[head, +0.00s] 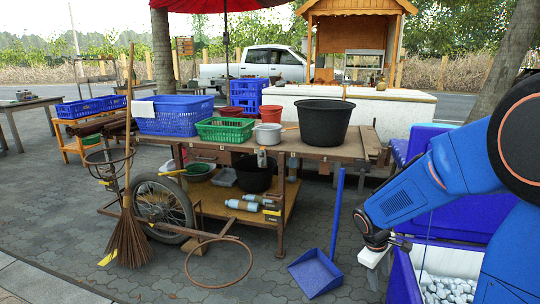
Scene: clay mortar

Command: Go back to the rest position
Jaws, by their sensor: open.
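My blue arm reaches in from the right edge. My gripper (376,242) is at its lower left end, dark and small in the picture, at the right of the wooden cart and above the blue cooler. Its fingers are hard to make out, and I see nothing held in it. The wooden cart table (337,151) stands to its left, with a gap between them. No clay mortar can be clearly made out on the cart.
A black tub (325,122), a grey pot (267,137), a green basket (224,130) and a blue basket (170,118) stand on the cart. A blue dustpan (315,273) and a broom (128,236) stand in front. An open blue cooler (404,278) holds white pieces. Paving at front centre is largely clear.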

